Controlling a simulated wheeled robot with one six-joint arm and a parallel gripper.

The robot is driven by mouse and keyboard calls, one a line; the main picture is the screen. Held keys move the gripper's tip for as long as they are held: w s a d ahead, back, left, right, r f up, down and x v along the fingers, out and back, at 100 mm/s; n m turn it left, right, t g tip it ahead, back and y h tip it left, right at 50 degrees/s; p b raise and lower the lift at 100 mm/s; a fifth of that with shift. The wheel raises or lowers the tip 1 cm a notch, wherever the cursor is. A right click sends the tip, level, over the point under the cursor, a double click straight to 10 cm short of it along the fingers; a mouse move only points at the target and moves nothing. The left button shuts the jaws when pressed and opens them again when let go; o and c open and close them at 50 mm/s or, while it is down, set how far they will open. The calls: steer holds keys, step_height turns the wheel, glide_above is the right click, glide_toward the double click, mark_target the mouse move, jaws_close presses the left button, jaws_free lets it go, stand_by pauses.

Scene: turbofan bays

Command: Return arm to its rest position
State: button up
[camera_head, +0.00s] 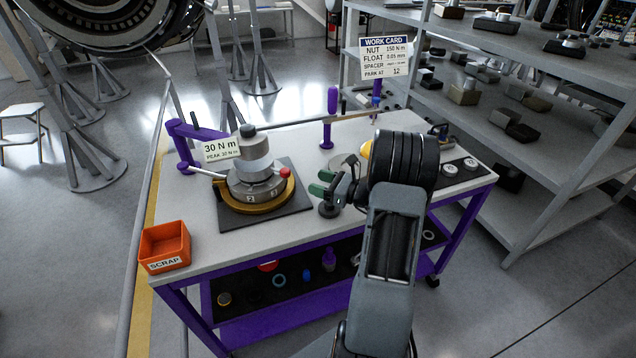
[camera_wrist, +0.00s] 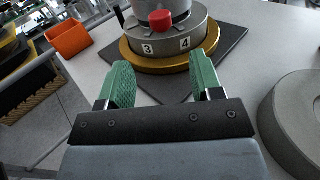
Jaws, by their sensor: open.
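My gripper (camera_head: 319,182) has green finger pads and reaches left over the cart top, in front of the metal fixture. In the wrist view my gripper (camera_wrist: 162,84) is open, with nothing between its fingers. The fixture (camera_head: 251,178) is a grey numbered cylinder on a gold ring, standing on a dark mat (camera_head: 296,205). In the wrist view its ring (camera_wrist: 160,62) and red knob (camera_wrist: 161,20) lie just beyond the fingertips. My arm rises from the bottom of the head view and bends over the cart's right half.
An orange scrap bin (camera_head: 164,247) sits at the cart's left corner. A purple post (camera_head: 328,118) and a work card (camera_head: 385,59) stand at the back. A display reads 30 N m (camera_head: 221,149). Grey shelves (camera_head: 560,140) stand to the right. A round grey object (camera_wrist: 296,112) is right of my gripper.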

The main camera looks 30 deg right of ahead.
stand_by(0.4)
steer(key=f+n+g, duration=0.1)
steer(key=s+a+f+n+g, duration=0.2)
steer(key=f, duration=0.1)
steer(key=shift+s+a+y, duration=0.25)
steer(key=shift+y, duration=0.05)
steer(key=s+a+n+g, duration=0.1)
steer(key=s+a+f+n+g, duration=0.1)
steer(key=n+g, duration=0.1)
steer(key=shift+s+a, duration=0.1)
steer(key=shift+s, duration=0.15)
steer(key=s+a+r+n+g+h, duration=0.25)
steer(key=s+a+n+g, duration=0.2)
steer(key=n, duration=0.25)
steer(key=s+a+r+n+g+h, duration=0.1)
steer(key=s+a+n+g+h, duration=0.3)
steer(key=s+n, duration=0.3)
steer(key=s+a+r+n+t+h, duration=0.2)
steer(key=a+r+n, duration=0.4)
steer(key=r+n, duration=0.3)
steer(key=shift+s+r+t+h, duration=0.4)
steer(key=shift+r+t+h, duration=0.05)
steer(key=shift+t+h, duration=0.45)
